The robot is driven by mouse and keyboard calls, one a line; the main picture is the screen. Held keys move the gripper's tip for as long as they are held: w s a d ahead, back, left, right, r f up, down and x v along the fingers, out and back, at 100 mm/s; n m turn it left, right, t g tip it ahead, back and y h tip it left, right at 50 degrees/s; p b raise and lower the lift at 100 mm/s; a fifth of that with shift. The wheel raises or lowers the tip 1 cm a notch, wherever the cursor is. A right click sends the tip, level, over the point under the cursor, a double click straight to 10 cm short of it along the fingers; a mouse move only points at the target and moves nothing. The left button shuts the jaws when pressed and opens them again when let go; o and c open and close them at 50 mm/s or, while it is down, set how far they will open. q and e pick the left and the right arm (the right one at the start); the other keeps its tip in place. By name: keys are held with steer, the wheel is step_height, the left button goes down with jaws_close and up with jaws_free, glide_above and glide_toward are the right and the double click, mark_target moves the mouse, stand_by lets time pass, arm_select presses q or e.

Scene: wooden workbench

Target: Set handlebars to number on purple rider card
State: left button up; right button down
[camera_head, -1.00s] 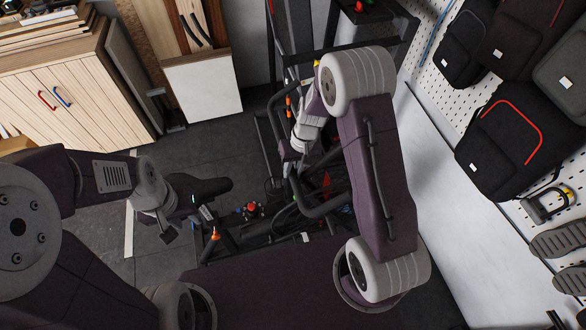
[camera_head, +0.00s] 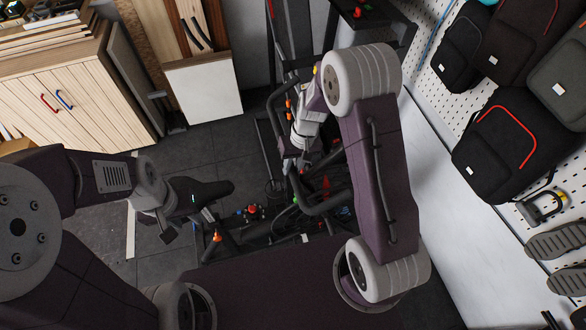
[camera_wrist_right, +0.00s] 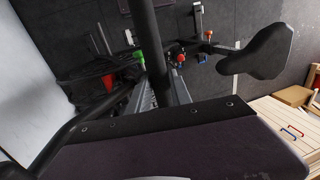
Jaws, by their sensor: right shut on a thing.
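The black handlebars (camera_head: 328,205) belong to an exercise bike in front of me, with a curved bar on each side of the post. My right gripper (camera_head: 290,153) is at the far curved bar in the head view. In the right wrist view a black tube (camera_wrist_right: 147,35) runs between my right gripper's fingers (camera_wrist_right: 160,85), which are shut on it. My left gripper (camera_head: 180,230) hangs beside the black bike seat (camera_head: 200,190). Its fingers are small and dark, so I cannot tell how far apart they are. I cannot make out a purple rider card or any number.
A red knob (camera_head: 252,209) and orange-tipped parts sit on the bike frame. A wooden cabinet (camera_head: 75,90) stands at the left. A pegboard wall with black bags (camera_head: 510,140) is at the right. Dark floor between cabinet and bike is clear.

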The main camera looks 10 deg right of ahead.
step_height(320, 180, up, 2)
steer(key=shift+w+r+p, duration=0.15)
steer(key=shift+p, duration=0.15)
arm_select(q)
steer(key=shift+r, duration=0.6)
arm_select(e)
steer(key=c, duration=1.5)
jaws_free()
steer(key=o, duration=0.3)
steer(key=shift+o, duration=0.2)
arm_select(q)
steer(key=shift+f+b, duration=0.95)
steer(key=shift+b, duration=0.15)
arm_select(e)
step_height(320, 180, up, 9)
steer(key=d, duration=0.1)
steer(key=shift+d+f, duration=0.2)
steer(key=shift+d, duration=0.2)
